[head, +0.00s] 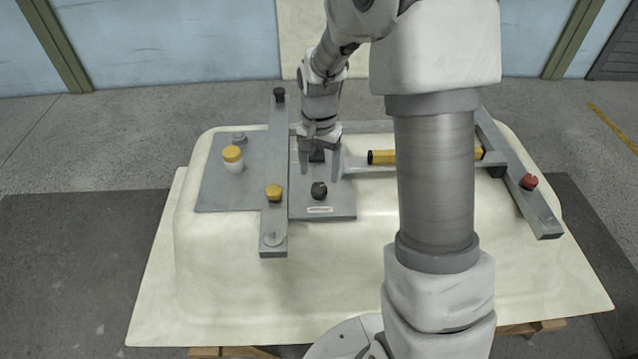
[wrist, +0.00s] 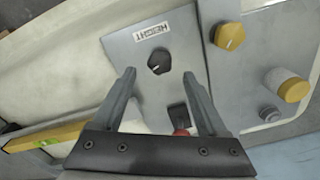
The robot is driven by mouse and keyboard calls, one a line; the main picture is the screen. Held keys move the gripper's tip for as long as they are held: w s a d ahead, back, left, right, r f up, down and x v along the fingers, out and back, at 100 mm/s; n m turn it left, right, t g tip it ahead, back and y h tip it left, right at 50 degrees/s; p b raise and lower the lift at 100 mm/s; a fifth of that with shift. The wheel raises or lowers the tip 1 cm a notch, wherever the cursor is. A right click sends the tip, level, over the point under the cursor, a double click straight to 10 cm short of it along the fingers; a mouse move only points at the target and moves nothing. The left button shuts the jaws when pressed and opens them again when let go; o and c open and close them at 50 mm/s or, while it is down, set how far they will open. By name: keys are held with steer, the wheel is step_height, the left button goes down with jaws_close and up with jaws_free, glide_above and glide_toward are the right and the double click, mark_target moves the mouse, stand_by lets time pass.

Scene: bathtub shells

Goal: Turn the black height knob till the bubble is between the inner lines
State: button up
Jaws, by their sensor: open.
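The black height knob (head: 319,190) sits on a grey plate on the tub shell, behind a small white label. In the wrist view the knob (wrist: 159,62) has a pale pointer mark, and the label (wrist: 150,32) reads HEIGHT. My gripper (head: 320,174) is open and empty, with its fingers pointing down just behind the knob. In the wrist view my gripper (wrist: 159,74) shows one fingertip to each side of the knob's line, apart from it. A yellow bar with a black end (head: 382,157) lies behind, partly hidden by my arm.
A yellow knob (head: 274,192) on a grey rail stands left of the black knob. A white jar with a yellow lid (head: 232,158) is further left. A red knob (head: 529,181) is on the right rail. A black block (wrist: 178,113) lies near my right finger.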

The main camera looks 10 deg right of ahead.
mark_target(319, 187)
steer(key=shift+f, duration=2.35)
jaws_close()
